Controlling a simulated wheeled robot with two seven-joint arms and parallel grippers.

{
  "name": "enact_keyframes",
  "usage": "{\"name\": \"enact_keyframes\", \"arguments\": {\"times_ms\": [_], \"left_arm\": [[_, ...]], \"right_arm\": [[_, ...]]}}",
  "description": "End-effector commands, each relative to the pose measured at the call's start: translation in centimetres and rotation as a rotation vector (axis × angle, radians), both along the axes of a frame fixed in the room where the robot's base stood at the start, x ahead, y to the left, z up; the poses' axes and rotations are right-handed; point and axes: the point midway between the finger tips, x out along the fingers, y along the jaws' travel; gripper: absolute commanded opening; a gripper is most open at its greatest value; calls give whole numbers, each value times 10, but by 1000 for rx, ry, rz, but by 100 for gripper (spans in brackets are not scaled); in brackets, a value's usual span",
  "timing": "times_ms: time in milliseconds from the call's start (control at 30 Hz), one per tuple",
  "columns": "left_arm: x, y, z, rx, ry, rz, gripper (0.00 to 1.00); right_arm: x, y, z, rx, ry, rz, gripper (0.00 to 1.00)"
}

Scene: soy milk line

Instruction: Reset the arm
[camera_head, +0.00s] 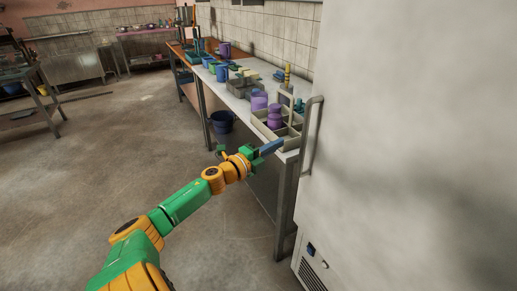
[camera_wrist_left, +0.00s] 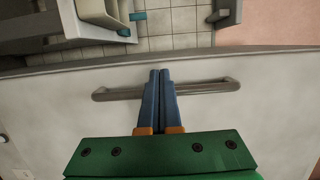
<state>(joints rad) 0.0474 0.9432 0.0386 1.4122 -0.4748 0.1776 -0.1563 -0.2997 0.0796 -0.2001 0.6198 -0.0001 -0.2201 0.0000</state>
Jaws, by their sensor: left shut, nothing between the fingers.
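My left arm reaches in from the lower left in the head view, in green and orange. My left gripper (camera_head: 270,147) is at the near end of the long table (camera_head: 289,157), close to the front edge of the compartment tray. In the left wrist view, my left gripper (camera_wrist_left: 160,72) has its two blue fingers together with nothing between them. The fingers overlap the metal door handle (camera_wrist_left: 205,87) in that picture; I cannot tell that they touch it. My right gripper is in neither view.
A large white cabinet (camera_head: 420,130) with a handle (camera_head: 312,135) fills the right side. The table holds a divided tray (camera_head: 291,143) with purple containers (camera_head: 274,116), plus blue and green cups (camera_head: 222,72). A dark bucket (camera_head: 222,121) stands below. The floor at left is open.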

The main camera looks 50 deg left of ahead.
Motion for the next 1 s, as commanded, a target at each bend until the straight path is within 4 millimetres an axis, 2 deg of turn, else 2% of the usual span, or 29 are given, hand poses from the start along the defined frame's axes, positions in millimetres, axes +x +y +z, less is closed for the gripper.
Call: {"name": "enact_keyframes", "arguments": {"times_ms": [100,300,500,567,633,667,767,800,867,900,967,1000], "left_arm": [[-20,5,-3,0,5,0,0],[-45,12,-1,0,2,-1,0],[-51,14,0,0,1,0,0],[-52,17,-8,-20,14,16,0],[-59,29,-39,-96,61,75,0],[-64,36,-60,-149,95,116,0],[-97,49,-156,-362,248,283,0],[-115,47,-196,-448,317,352,0],[-145,37,-253,-565,421,450,0],[-167,25,-289,-637,492,511,0],[-202,1,-338,-737,601,599,0],[-226,-19,-367,-796,676,656,0]], "right_arm": [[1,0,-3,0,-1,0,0],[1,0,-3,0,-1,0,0],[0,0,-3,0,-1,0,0],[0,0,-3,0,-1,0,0],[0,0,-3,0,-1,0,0],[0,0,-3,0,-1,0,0],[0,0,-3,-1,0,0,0],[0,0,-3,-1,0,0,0],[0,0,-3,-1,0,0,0],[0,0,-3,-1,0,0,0],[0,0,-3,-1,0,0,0],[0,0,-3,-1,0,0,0]]}}
